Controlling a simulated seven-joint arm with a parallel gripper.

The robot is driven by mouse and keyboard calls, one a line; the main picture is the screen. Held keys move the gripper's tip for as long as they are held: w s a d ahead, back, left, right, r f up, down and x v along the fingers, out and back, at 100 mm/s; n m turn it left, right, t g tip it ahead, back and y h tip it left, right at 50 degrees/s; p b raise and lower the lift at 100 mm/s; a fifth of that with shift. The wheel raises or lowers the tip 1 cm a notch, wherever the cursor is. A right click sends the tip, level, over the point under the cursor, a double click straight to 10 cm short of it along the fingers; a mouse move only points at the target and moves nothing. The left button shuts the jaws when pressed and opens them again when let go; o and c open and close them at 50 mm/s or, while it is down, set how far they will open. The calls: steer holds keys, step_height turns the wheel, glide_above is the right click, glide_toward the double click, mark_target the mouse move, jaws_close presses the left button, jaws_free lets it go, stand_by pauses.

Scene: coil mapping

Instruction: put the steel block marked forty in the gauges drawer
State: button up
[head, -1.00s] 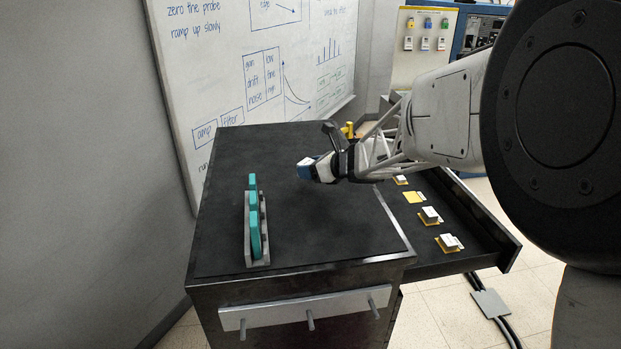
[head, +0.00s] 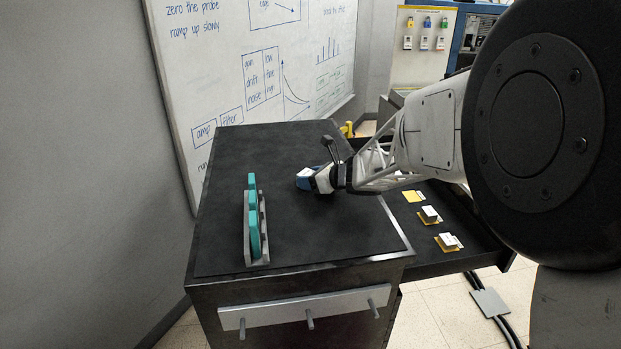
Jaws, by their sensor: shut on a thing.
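My gripper (head: 318,181) is over the middle of the cabinet top, low above it or near its surface; I cannot tell the exact height. It is shut on a small block, mostly hidden by the fingers. Blue and white surfaces show at the gripper's end, and I cannot read any mark. The open drawer (head: 455,262) juts out from the cabinet's right side.
A grey rack (head: 248,240) holding upright teal pieces (head: 253,205) stands on the cabinet top (head: 325,238), left of my gripper. The top's front and far left are clear. My arm covers the drawer's far part. A whiteboard (head: 225,75) stands behind.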

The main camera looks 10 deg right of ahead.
steer(key=o, duration=1)
steer(key=shift+r, duration=0.1)
steer(key=shift+s+d+r, duration=0.1)
steer(key=v, duration=1.1)
steer(key=shift+s+d+r, duration=0.15)
steer(key=shift+s+d, duration=0.05)
steer(key=shift+s, duration=0.05)
